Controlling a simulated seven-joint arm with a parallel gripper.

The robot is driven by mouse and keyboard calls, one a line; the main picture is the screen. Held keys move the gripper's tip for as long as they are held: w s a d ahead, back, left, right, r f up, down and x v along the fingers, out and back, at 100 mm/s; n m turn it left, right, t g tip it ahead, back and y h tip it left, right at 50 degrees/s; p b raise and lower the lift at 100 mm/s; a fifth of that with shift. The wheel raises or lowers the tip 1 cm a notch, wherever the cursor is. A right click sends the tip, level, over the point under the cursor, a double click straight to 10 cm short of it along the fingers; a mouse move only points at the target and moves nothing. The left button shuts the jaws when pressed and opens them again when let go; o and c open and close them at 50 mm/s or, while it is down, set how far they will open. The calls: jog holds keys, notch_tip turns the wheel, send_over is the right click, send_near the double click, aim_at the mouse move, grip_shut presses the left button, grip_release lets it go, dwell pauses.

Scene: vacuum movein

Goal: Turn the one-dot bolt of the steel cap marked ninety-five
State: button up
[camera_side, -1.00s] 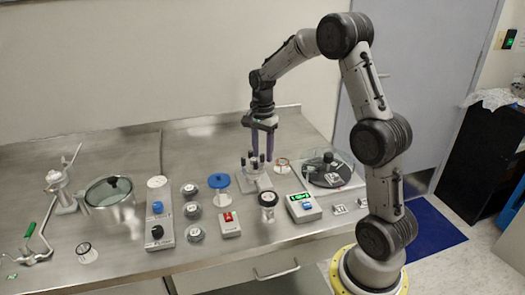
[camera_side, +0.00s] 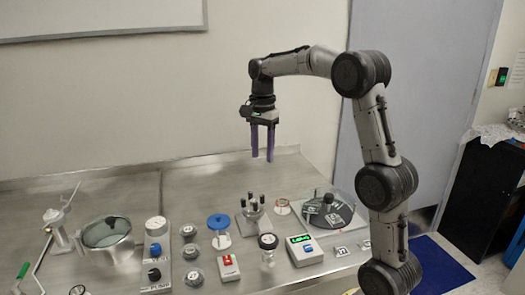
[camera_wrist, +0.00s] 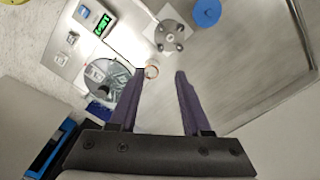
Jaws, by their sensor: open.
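A round steel cap with several upright dark bolts around it stands on a square plate (camera_side: 243,229) left of the turntable. In the wrist view the cap (camera_wrist: 171,37) shows from above near the top, with the bolts around a central mark. The mark and the bolts' dots are too small to read, so I cannot tell which bolt has one dot. My gripper (camera_side: 262,158) is open and empty, pointing down high above the bench, behind and above the cap.
A glass-covered turntable (camera_side: 329,211) stands right of the cap. A blue-topped stand (camera_side: 219,222), a green-display box (camera_side: 304,250), a red-switch box (camera_side: 229,267) and several grey knobs (camera_side: 188,231) are close by. A lidded pot (camera_side: 107,241) is further left. The bench's back is clear.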

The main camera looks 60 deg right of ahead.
jog(key=shift+r, duration=0.1)
jog(key=shift+w, duration=0.1)
jog(key=shift+c, duration=1.3)
jog(key=m+t+y, duration=0.2)
jog(key=m+t, duration=0.2)
jog(key=m, duration=0.8)
send_near(263, 195)
jog(key=x, duration=0.9)
jog(key=shift+c, duration=0.2)
grip_shut()
